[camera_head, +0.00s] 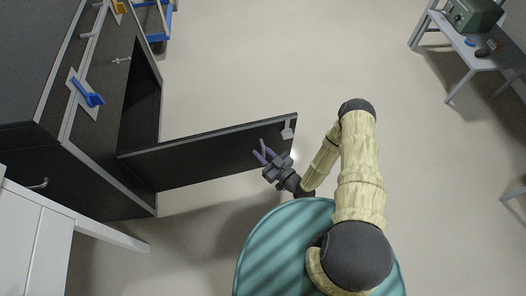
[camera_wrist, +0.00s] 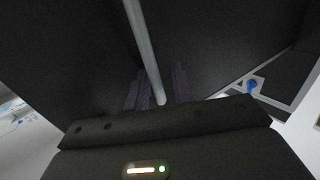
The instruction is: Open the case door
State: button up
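The case door (camera_head: 205,158) is a dark panel with a pale grey edge. It stands swung well out from the dark case (camera_head: 100,110) at the left, leaving an opening. A small grey fitting (camera_head: 288,132) sits near its free end. My gripper (camera_head: 261,152) is at the door's face near that end, on the near side. In the wrist view, a grey bar (camera_wrist: 143,45) runs down between the two fingers (camera_wrist: 158,88), which are apart. I cannot tell whether they touch the bar or the door.
A blue lever on a pale plate (camera_head: 88,92) and grey handles are on the case. A white cabinet (camera_head: 32,240) stands at the lower left. A grey table (camera_head: 470,45) with a green box is at the upper right. The floor between is clear.

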jog(key=shift+a, duration=0.1)
jog(key=p+v, duration=0.4)
jog(key=v, duration=1.3)
jog(key=shift+r, duration=0.1)
